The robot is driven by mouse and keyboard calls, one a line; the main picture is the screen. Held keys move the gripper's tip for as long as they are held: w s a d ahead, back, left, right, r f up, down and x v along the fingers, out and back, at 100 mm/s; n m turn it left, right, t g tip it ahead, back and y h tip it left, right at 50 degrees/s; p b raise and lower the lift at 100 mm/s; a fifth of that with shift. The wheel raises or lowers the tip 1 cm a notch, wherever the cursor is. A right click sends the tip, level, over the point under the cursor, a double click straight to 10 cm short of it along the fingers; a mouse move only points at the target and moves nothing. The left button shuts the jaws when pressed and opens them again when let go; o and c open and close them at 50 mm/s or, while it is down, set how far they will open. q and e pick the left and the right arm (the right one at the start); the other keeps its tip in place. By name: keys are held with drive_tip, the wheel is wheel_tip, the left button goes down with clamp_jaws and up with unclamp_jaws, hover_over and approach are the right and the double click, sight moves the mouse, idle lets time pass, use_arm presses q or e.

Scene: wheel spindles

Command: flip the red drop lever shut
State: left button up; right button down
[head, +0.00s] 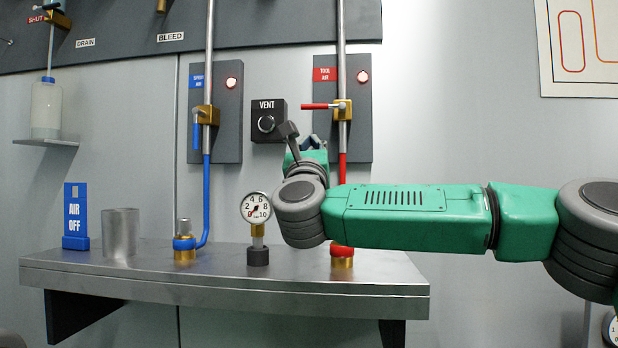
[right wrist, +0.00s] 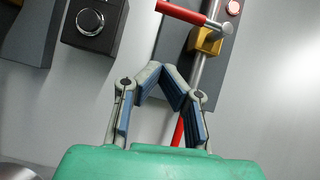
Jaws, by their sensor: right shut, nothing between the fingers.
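The red drop lever (head: 318,106) sticks out level to the left from a brass valve (head: 342,110) on the tool air pipe. My left gripper is not in view.
The black vent knob box (head: 268,120) is just left of the lever. A blue lever (head: 197,135) hangs down at the spray air valve. A pressure gauge (head: 257,208) stands on the steel shelf (head: 230,283) below. A red hose (head: 342,170) runs down behind my right arm.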

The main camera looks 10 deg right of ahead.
drive_tip(key=v, duration=0.8)
drive_tip(key=shift+s+a, duration=0.25)
drive_tip(key=shift+r, duration=0.1)
